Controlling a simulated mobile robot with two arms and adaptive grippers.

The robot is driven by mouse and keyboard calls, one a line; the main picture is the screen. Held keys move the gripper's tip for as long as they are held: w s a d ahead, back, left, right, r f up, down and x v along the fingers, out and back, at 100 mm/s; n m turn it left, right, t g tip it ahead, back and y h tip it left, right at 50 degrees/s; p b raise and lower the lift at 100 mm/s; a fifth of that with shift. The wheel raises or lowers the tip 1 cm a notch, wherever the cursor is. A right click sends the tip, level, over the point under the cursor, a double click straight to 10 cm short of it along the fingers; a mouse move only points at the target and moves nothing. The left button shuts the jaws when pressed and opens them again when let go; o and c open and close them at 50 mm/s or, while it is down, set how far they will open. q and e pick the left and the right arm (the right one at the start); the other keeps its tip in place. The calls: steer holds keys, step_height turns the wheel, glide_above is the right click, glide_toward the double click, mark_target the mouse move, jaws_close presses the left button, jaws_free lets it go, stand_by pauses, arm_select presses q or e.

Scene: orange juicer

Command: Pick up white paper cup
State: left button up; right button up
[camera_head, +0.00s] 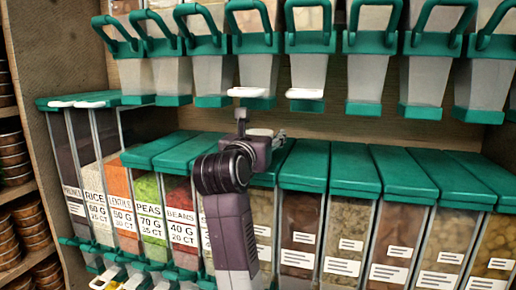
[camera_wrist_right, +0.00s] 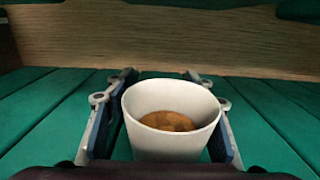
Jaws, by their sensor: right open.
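A white paper cup (camera_wrist_right: 165,145) stands upright between the two fingers of my right gripper (camera_wrist_right: 160,80) in the right wrist view. Its open top shows something brown inside. The fingers are open, one on each side of the cup; a small gap shows at the left, and contact at the right is hard to tell. In the head view my right gripper (camera_head: 262,140) is above the green lids, and a small white rim (camera_head: 260,132) beside it is probably the cup, mostly hidden. My left gripper is not in view.
Green lids (camera_head: 325,165) of clear food bins form the surface under the cup. Upper dispensers with green handles (camera_head: 310,40) hang close above my right gripper. A wooden back panel (camera_wrist_right: 160,45) stands behind. Shelves with stacked tins (camera_head: 12,155) are at the far left.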

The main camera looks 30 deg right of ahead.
steer(key=shift+s+a+r, duration=0.2)
steer(key=shift+s+r, duration=0.1)
steer(key=shift+s, duration=0.15)
steer(key=shift+s+a+r, duration=0.15)
steer(key=shift+s+r, duration=0.1)
steer(key=shift+s, duration=0.2)
steer(key=c, duration=0.6)
steer(key=shift+w, duration=0.1)
steer(key=shift+c, duration=1.3)
steer(key=shift+w+f, duration=0.15)
steer(key=shift+f, duration=0.05)
steer(key=shift+c, duration=1.1)
steer(key=shift+w+d, duration=0.15)
steer(key=shift+c, duration=0.5)
steer(key=shift+f, duration=0.1)
steer(key=shift+c, duration=0.3)
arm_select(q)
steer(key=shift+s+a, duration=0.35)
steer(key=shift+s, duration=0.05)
arm_select(e)
steer(key=shift+c, duration=0.3)
jaws_close()
